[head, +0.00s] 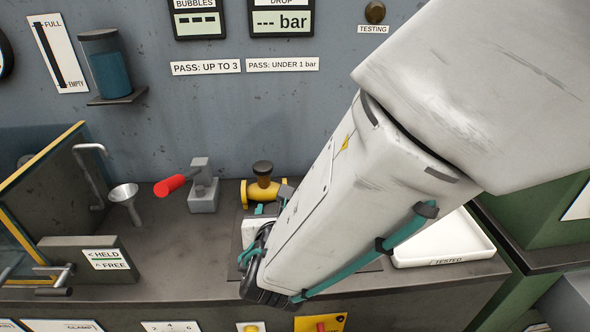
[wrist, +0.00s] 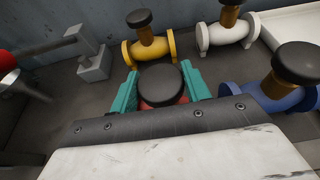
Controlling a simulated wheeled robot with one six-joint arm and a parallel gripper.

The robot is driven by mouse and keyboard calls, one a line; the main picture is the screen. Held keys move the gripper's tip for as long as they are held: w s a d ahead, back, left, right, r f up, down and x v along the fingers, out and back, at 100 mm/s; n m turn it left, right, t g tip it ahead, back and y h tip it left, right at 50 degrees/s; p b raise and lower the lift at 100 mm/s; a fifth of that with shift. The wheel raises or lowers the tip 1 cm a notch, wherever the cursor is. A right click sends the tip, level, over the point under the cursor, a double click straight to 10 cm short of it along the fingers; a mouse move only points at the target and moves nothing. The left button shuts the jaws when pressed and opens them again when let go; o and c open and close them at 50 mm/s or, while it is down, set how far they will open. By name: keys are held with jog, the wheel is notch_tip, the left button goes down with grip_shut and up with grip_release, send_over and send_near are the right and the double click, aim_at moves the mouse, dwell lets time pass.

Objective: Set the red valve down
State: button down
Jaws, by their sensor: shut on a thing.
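The red valve (wrist: 165,103) is between the two teal fingers of my gripper (wrist: 160,90) in the wrist view. Its round black knob (wrist: 160,82) faces the camera and covers most of its red body. The gripper is shut on it. In the head view my arm hides the red valve, and only a bit of teal of my gripper (head: 262,209) shows beside the arm's end. I cannot tell whether the valve touches the bench (head: 180,255).
A yellow valve (wrist: 150,50) stands just behind. A white valve (wrist: 228,33) and a blue valve (wrist: 285,95) stand to the right. The TESTED tray (head: 445,245) is at the right. A red-handled fixture (head: 203,190) and a funnel (head: 124,194) are at the left.

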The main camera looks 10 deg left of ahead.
dwell(0.3)
jog(key=c, duration=0.7)
grip_release()
jog(key=shift+f, duration=0.1)
